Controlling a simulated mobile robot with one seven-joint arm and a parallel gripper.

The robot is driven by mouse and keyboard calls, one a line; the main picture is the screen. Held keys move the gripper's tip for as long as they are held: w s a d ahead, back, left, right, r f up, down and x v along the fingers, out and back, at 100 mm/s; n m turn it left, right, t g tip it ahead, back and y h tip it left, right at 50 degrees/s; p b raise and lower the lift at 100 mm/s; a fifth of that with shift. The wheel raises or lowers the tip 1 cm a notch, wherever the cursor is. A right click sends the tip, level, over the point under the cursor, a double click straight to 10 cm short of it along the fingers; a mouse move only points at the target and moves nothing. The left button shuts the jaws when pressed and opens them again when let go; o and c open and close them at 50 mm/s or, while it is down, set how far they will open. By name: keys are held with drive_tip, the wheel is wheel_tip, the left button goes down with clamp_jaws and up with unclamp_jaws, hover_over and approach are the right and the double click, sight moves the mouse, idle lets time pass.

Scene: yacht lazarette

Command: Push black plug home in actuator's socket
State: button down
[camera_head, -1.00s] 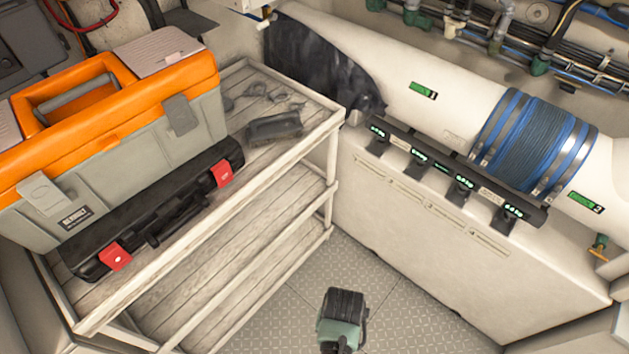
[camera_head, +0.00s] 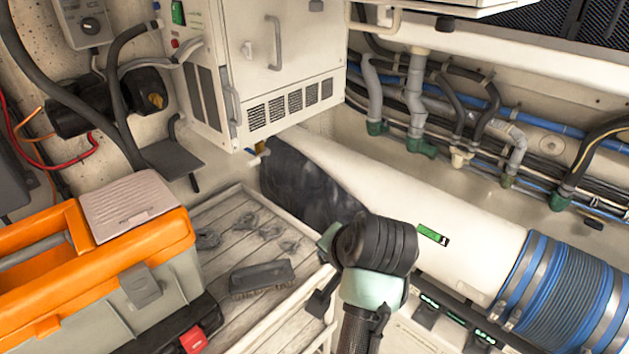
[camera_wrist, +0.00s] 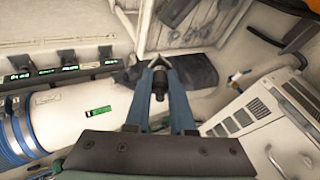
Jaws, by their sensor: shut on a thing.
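In the wrist view, the black plug (camera_wrist: 160,82) is a small dark cylinder between the fingertips of my gripper (camera_wrist: 160,70). The two blue-grey fingers are shut on it and hold it clear of the surfaces below. In the head view my arm stands in front of the white pipe, and the fingers and plug are mostly hidden behind it. A black motor-like body (camera_head: 95,108) with a yellowish fitting (camera_head: 156,100) hangs on the left wall; it may be the actuator. I cannot make out a socket.
An orange and grey toolbox (camera_head: 140,285) stands on the wooden shelf (camera_head: 215,295), with a dark brush-like block (camera_head: 262,278) beside it. A white cabinet (camera_head: 265,70) juts out above. The white pipe (camera_head: 470,235) with a blue hose sleeve (camera_head: 575,290) runs along the right.

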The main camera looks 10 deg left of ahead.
drive_tip(key=a+r+m+t+h, duration=0.2)
drive_tip(key=r+m+t+h, duration=0.15)
drive_tip(key=r, duration=0.85)
drive_tip(key=a+r+m+t+h, duration=0.2)
drive_tip(key=r+m+t, duration=0.15)
drive_tip(key=r, duration=0.85)
drive_tip(key=s+d+r+m+h+p, duration=0.1)
drive_tip(key=s+r+h, duration=0.3)
drive_tip(key=r, duration=0.5)
drive_tip(key=s+d+r+m+h, duration=0.1)
drive_tip(key=s+r+m+h, duration=0.2)
drive_tip(key=s+r, duration=0.6)
drive_tip(key=shift+d+r+m+t+h+p, duration=0.35)
drive_tip(key=shift+m+t+h+p, duration=0.05)
drive_tip(key=shift+h, duration=0.05)
drive_tip(key=shift+a+f+b, duration=0.1)
drive_tip(key=shift+f+b, duration=0.05)
drive_tip(key=shift+b, duration=0.2)
drive_tip(key=shift+x, duration=2.95)
drive_tip(key=shift+b+x, duration=0.4)
drive_tip(key=shift+x, duration=1.15)
